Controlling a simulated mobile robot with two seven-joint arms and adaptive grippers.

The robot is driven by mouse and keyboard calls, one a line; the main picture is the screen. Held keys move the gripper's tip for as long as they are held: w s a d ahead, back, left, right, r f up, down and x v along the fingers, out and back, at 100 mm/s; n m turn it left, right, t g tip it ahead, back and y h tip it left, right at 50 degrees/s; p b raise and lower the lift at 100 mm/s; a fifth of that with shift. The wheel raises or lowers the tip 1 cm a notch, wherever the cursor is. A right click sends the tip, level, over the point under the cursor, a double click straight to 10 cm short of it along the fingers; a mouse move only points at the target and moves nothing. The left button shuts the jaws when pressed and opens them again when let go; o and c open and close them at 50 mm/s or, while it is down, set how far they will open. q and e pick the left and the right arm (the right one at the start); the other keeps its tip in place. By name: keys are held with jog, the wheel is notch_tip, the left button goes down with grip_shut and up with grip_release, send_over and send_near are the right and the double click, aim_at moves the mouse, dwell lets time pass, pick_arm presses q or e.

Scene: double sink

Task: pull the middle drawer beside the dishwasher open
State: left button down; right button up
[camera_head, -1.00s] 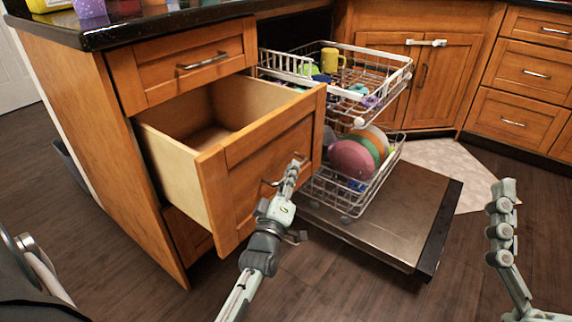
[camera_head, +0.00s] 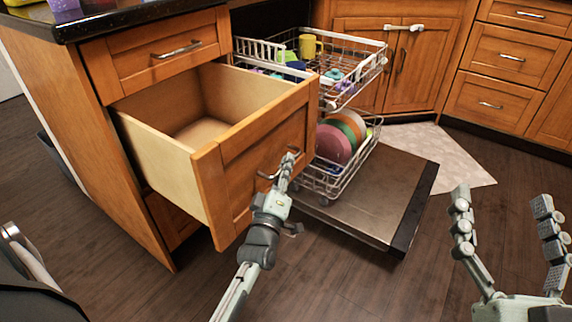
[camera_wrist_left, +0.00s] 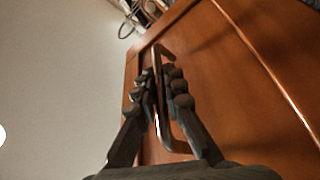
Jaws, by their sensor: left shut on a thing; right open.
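The middle drawer (camera_head: 215,185) is pulled well out of its wooden cabinet, and its empty inside shows in the head view. My left gripper (camera_head: 287,165) is at the drawer front, shut on the drawer's metal handle. In the left wrist view the handle (camera_wrist_left: 163,95) passes between the fingers of the left gripper (camera_wrist_left: 160,90), in front of the wooden drawer front (camera_wrist_left: 235,95). The dishwasher door (camera_head: 375,195) is folded down to the right of the drawer. My right gripper (camera_head: 508,225) is open and empty at the lower right, over the floor.
The dishwasher's upper rack (camera_head: 350,65) and lower rack (camera_head: 335,180) are pulled out and hold dishes, close behind the drawer front. The top drawer (camera_head: 160,55) is closed, and a lower drawer (camera_head: 172,220) sits beneath. Dark wooden floor (camera_head: 330,275) is clear in front.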

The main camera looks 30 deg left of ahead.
pick_arm(q)
jog(key=c, duration=1.6)
grip_release()
jog(key=v, duration=1.2)
